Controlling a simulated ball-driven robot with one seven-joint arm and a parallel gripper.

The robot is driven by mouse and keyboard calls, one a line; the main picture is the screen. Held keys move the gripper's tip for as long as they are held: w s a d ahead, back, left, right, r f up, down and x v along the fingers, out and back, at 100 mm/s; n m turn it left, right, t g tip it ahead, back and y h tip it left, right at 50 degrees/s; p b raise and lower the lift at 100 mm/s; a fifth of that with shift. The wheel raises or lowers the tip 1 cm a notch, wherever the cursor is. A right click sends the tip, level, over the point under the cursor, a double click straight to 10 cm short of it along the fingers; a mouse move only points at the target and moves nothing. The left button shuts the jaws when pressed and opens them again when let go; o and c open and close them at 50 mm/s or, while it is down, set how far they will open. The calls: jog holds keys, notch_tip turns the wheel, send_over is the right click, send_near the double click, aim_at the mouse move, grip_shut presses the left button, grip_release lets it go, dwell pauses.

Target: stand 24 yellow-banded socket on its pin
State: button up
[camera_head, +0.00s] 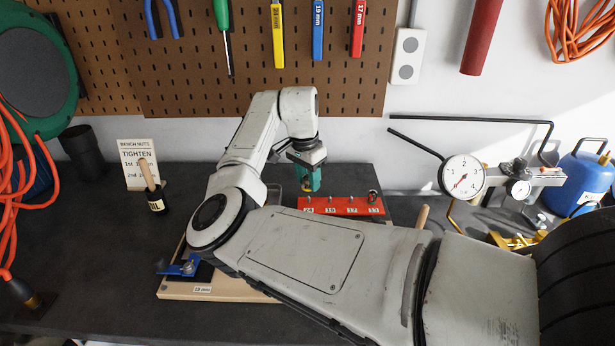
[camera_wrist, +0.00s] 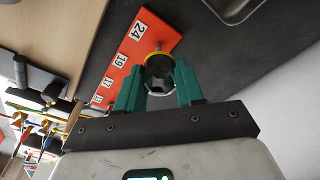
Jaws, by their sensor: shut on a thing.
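The yellow-banded socket (camera_wrist: 157,57) is a metal cylinder between the two green fingers of my gripper (camera_wrist: 160,80) in the wrist view. My gripper is shut on it. The red socket rail (camera_wrist: 128,68) carries white labels, with the 24 label (camera_wrist: 137,31) nearest the socket. A thin pin (camera_wrist: 158,46) shows just past the socket's rim; whether the socket touches it I cannot tell. In the head view my gripper (camera_head: 307,186) points down above the left end of the red rail (camera_head: 335,205), and the socket is hard to make out there.
A metal socket (camera_head: 373,196) stands at the rail's right end. A wooden board (camera_head: 175,289) with a blue clamp-like part (camera_head: 183,266) lies in front, partly hidden by my arm. A dial-gauge wrench (camera_head: 462,177) is at right.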

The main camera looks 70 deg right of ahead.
aim_at(308, 191)
jog(key=shift+f+b, duration=0.35)
jog(key=shift+f, duration=0.35)
jog(key=shift+f, duration=0.1)
jog(key=shift+f, duration=0.75)
jog(key=shift+f, duration=0.2)
jog(key=shift+f, duration=0.45)
jog(key=shift+f, duration=0.25)
dwell(0.4)
jog(key=o, duration=1.2)
jog(key=shift+c, duration=0.2)
